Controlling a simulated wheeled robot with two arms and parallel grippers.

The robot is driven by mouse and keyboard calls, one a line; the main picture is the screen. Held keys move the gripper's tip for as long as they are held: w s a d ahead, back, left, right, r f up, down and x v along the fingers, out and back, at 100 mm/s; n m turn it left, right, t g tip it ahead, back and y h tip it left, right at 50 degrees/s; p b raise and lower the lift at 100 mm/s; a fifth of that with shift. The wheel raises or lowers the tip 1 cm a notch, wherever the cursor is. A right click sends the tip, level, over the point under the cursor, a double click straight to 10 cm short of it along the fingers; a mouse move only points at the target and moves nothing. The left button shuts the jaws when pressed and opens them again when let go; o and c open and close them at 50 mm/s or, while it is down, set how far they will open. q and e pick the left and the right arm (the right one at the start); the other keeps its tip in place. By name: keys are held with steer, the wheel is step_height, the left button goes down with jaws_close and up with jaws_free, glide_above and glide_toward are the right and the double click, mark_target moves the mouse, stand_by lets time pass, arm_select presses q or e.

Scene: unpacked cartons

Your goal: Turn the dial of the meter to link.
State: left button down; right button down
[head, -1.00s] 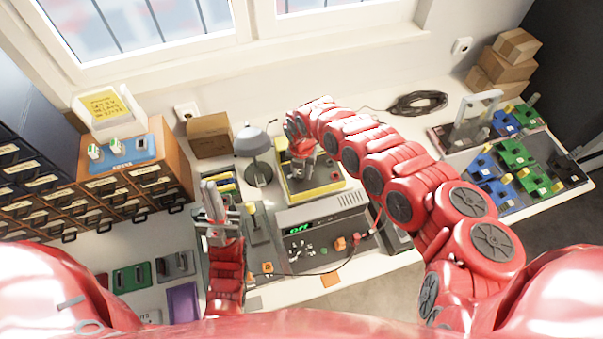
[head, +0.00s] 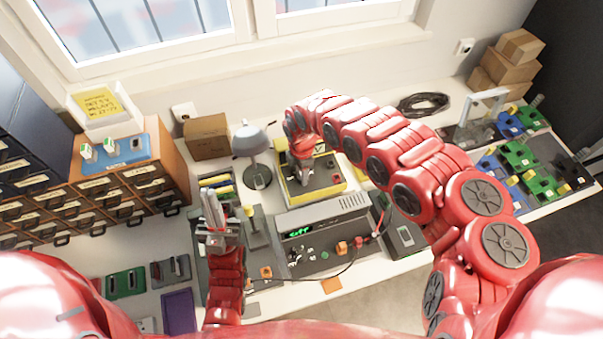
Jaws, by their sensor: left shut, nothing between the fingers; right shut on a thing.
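The yellow-edged meter (head: 328,187) stands on the workbench, behind the grey unit. My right gripper (head: 303,182) reaches down onto its grey top from behind and is shut on the dial there. The gripper hides the dial, so I cannot read its setting or any marks around it. My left gripper (head: 212,207) is shut and empty, pointing up over the left of the bench, apart from the meter.
The grey unit (head: 348,212) has a lit green display, with cables and orange blocks at its front. A grey lamp (head: 251,142) stands left of the meter. Drawers (head: 150,187) fill the left; green and blue holders (head: 515,160) stand at right.

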steer(key=m, duration=0.3)
steer(key=shift+m, duration=0.4)
steer(key=m, duration=0.2)
steer(key=shift+m, duration=0.3)
steer(key=m+b, duration=0.1)
steer(key=m, duration=0.3)
steer(key=shift+m, duration=0.7)
steer(key=shift+c, duration=2.3)
jaws_free()
